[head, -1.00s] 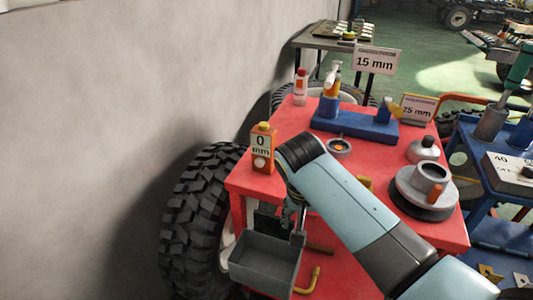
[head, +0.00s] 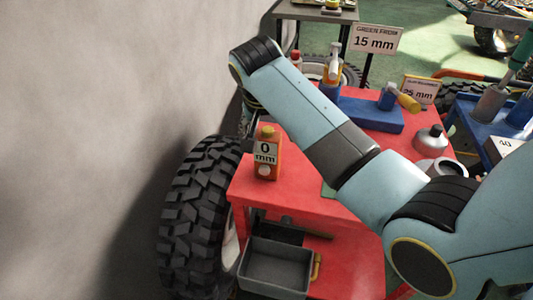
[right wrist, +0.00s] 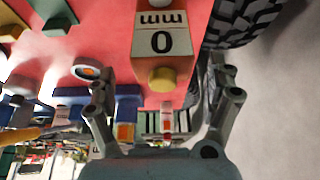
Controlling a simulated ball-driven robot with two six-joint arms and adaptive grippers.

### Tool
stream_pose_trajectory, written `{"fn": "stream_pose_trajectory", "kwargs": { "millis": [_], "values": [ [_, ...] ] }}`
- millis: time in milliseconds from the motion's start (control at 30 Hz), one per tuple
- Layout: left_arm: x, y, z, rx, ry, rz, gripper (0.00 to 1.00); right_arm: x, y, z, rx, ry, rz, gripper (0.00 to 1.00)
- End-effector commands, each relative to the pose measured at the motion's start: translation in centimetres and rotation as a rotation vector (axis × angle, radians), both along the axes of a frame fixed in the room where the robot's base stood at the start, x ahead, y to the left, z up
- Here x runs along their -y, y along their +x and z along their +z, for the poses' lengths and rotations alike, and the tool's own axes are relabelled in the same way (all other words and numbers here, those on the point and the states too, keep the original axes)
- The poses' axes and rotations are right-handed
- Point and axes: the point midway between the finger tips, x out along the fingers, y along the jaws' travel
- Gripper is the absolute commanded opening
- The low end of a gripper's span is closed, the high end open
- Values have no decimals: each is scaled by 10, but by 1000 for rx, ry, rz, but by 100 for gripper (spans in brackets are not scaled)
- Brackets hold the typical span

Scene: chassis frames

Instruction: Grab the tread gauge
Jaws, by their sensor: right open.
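An orange block with a yellow top knob and a white "0 mm" label, which looks like the tread gauge (head: 266,160), stands upright on the red table near its left corner. My right gripper (head: 247,122) is partly hidden by its own arm, behind and left of the gauge, close to the tyre. In the right wrist view the gauge (right wrist: 162,38) appears upside down, beyond the spread fingers and roughly between them. My left gripper is not in view.
A big black tyre (head: 195,215) stands left of the red table (head: 350,245), near a grey wall. A blue stand (head: 370,115) and a grey canister (head: 430,140) sit farther back. My right arm crosses above the table.

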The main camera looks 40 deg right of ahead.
Motion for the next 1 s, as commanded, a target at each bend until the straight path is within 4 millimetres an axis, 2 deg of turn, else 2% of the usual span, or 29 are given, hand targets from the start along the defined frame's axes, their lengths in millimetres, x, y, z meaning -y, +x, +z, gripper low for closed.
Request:
{"fn": "stream_pose_trajectory", "kwargs": {
  "millis": [67,233,333,467,667,800,1000],
  "values": [
    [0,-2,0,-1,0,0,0,2,2,-5,0,0,0,87],
    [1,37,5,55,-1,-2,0,6,6,-27,-2,0,-1,87],
    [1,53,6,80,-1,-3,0,10,10,-42,-2,0,1,87],
    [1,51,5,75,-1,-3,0,13,13,-52,1,1,-1,87],
    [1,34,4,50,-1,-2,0,14,13,-53,2,1,0,87],
    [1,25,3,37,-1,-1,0,13,13,-53,1,1,-1,71],
    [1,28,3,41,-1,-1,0,14,13,-53,1,1,0,45]
  ]
}}
